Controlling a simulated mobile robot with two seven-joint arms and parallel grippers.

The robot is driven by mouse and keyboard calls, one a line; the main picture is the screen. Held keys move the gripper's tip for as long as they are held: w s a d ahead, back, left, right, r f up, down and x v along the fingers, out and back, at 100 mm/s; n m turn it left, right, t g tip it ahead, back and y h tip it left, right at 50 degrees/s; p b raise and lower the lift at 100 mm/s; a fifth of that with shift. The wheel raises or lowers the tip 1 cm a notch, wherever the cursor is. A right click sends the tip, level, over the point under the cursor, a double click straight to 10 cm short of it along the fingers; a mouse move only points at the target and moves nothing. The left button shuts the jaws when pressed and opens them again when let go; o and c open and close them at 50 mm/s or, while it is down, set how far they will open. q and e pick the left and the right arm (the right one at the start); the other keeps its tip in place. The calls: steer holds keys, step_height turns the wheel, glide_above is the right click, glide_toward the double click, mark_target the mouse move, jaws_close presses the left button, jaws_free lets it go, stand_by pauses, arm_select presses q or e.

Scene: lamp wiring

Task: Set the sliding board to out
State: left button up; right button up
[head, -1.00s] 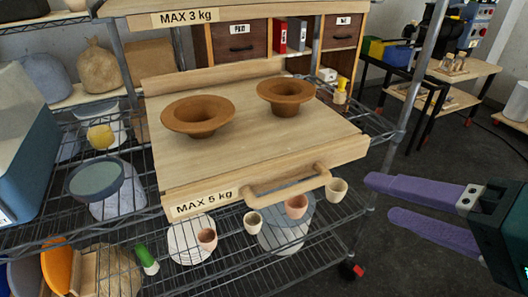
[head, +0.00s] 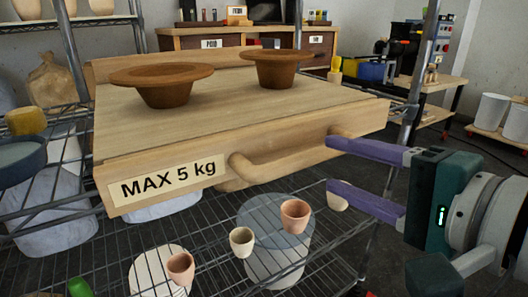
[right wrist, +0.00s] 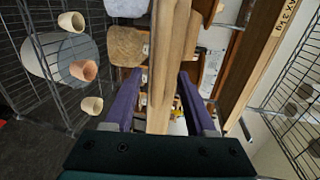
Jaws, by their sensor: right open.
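The sliding board (head: 225,118) is a pale wooden shelf board in the head view, with a "MAX 5 kg" label (head: 168,178) and a wooden bar handle (head: 250,172) on its front. Two brown flared pots, one at left (head: 165,90) and one at right (head: 275,75), stand on it. My right gripper (head: 332,165) is open at the right end of the handle, one finger above the other. In the right wrist view, pale wood (right wrist: 165,85) passes between its fingers (right wrist: 158,78); contact cannot be told. The left gripper is out of view.
A rack post (head: 424,55) rises behind the board's right side. A blue-grey bowl (head: 20,160) is at left.

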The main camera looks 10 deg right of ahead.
mark_target(317, 159)
steer(key=b+x, duration=0.1)
steer(key=x, duration=0.5)
steer(key=shift+w, duration=0.1)
jaws_close()
stand_by(0.3)
stand_by(1.0)
